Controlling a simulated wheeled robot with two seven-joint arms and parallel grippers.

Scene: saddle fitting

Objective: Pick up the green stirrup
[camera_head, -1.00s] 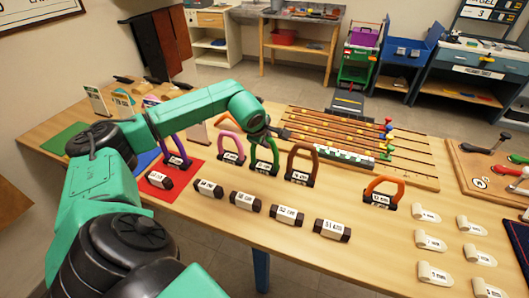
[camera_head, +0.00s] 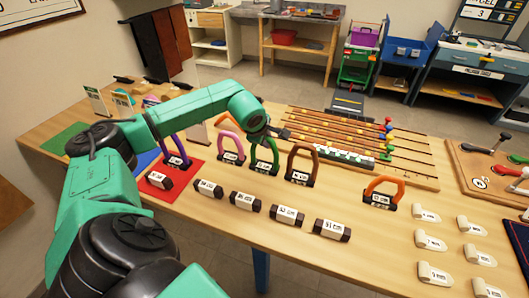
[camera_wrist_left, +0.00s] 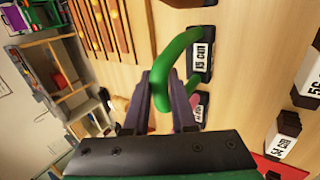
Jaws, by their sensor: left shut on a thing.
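The green stirrup (camera_head: 264,169) is an arch on a dark labelled base and stands on the wooden table, between the pink stirrup (camera_head: 232,156) and the brown stirrup (camera_head: 300,178). My left gripper (camera_head: 272,133) is at the top of its arch. In the left wrist view the green stirrup (camera_wrist_left: 181,46) runs between the two dark fingers of my left gripper (camera_wrist_left: 161,77), which are shut on it. The base beside it reads 15 cm. In the head view my arm's wrist partly hides the top of the arch. My right gripper is not in view.
A purple stirrup (camera_head: 175,162) stands on a red mat (camera_head: 150,187) to the left, and an orange stirrup (camera_head: 380,199) stands to the right. Several labelled blocks lie in front. A rack of coloured-ended rods (camera_head: 345,137) lies behind.

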